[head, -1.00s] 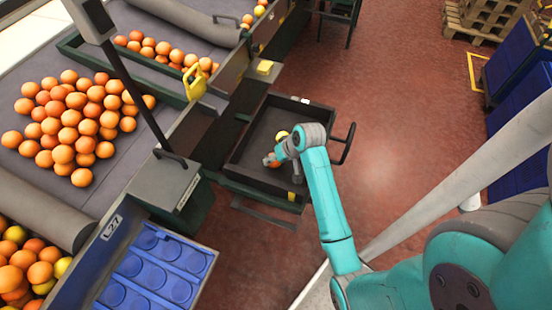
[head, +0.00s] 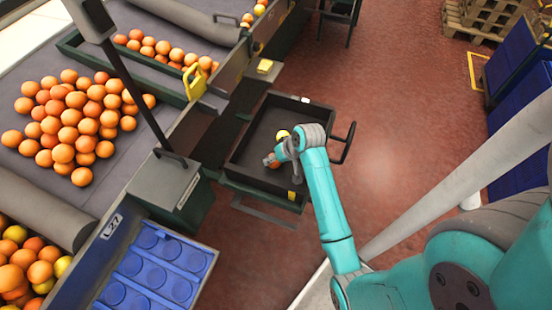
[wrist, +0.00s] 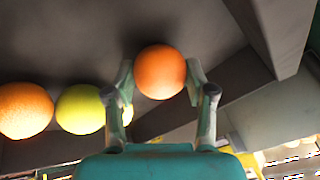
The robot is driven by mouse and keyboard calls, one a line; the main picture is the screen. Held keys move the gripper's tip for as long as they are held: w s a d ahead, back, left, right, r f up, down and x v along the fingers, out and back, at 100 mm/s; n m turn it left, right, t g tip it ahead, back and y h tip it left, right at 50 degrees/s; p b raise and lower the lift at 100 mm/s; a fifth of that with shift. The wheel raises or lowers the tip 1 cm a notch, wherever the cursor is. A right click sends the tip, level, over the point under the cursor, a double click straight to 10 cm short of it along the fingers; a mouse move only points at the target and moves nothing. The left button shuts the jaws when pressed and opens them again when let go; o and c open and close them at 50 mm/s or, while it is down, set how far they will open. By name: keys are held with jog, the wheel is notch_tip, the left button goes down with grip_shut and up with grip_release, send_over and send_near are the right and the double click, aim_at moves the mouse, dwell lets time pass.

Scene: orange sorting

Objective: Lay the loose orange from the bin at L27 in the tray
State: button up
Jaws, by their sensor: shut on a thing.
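My gripper (wrist: 160,82) is shut on an orange (wrist: 160,72), with one finger on each side of it in the wrist view. In the head view my gripper (head: 272,160) is low inside the dark bin (head: 240,158), and the arm partly hides what is under it. A yellow fruit (head: 283,134) lies in the bin; it also shows in the wrist view (wrist: 80,109) beside another orange (wrist: 25,110). Whether the held orange touches the bin floor I cannot tell. The blue tray (head: 205,248) with round cups stands by the L27 sign (head: 112,226) at lower left; its visible cups are empty.
A grey post-like box (head: 165,185) stands between the tray and the bin. A conveyor with a heap of oranges (head: 75,125) is at left, with more fruit at lower left. Blue crates (head: 515,75) and pallets stand at right. Red floor right of the bin is clear.

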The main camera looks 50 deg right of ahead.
jog(key=shift+f, duration=0.2)
jog(key=o, duration=1.6)
jog(key=shift+r, duration=4)
